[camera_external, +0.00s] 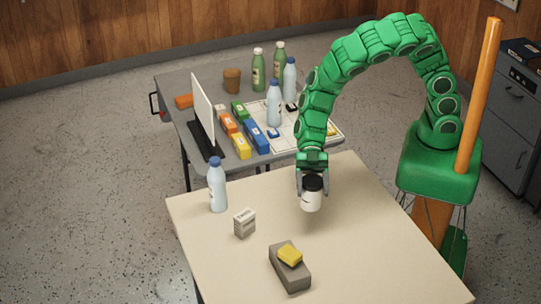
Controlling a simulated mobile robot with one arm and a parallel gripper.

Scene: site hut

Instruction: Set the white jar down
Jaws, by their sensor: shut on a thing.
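The white jar (311,201) has a black lid and is upright over the far part of the cream table (370,235). My gripper (312,186) points down from above and is shut on the jar, with a finger on either side of it. A soft shadow lies on the tabletop below the jar. I cannot tell for sure whether its base touches the table.
The right side is clear. Behind is a grey table (170,85) crowded with bottles and boxes.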

